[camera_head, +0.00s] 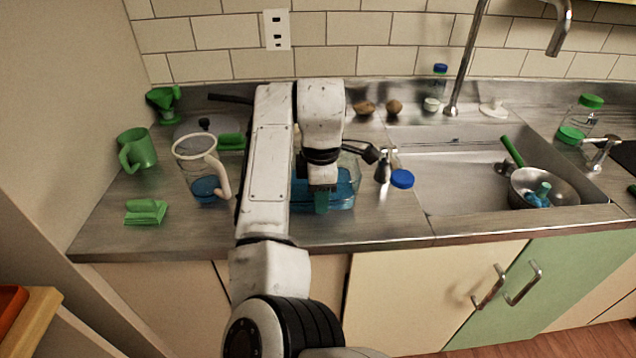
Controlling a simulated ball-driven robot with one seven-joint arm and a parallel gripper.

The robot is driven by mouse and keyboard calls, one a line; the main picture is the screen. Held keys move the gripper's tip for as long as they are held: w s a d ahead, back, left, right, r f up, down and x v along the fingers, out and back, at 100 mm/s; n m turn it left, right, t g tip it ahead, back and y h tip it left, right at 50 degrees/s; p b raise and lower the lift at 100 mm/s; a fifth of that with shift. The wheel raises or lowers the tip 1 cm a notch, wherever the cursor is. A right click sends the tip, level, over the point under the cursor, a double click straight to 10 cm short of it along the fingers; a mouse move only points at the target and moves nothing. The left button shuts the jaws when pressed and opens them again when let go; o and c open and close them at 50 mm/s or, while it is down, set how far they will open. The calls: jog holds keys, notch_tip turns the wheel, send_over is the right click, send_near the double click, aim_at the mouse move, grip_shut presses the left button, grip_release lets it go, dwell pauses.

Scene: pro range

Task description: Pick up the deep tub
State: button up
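A clear, deep tub with a blue lower part (345,192) stands on the steel counter, left of the sink. My arm hides its left and middle part. My gripper (322,202) points down at the tub, in front of or over it. A dark teal patch shows at the gripper's tip, and I cannot tell whether it is a finger or part of the tub. The finger gap is not visible, and whether the gripper touches the tub is unclear.
A clear pitcher (203,170), green mug (137,150) and green sponge-like block (146,212) stand to the left. A blue-capped item (402,179) is right of the tub. The sink (455,170) holds a metal pan (543,188).

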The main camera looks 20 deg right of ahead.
jog(key=shift+f, duration=0.4)
grip_shut()
jog(key=shift+r, duration=0.1)
dwell(1.1)
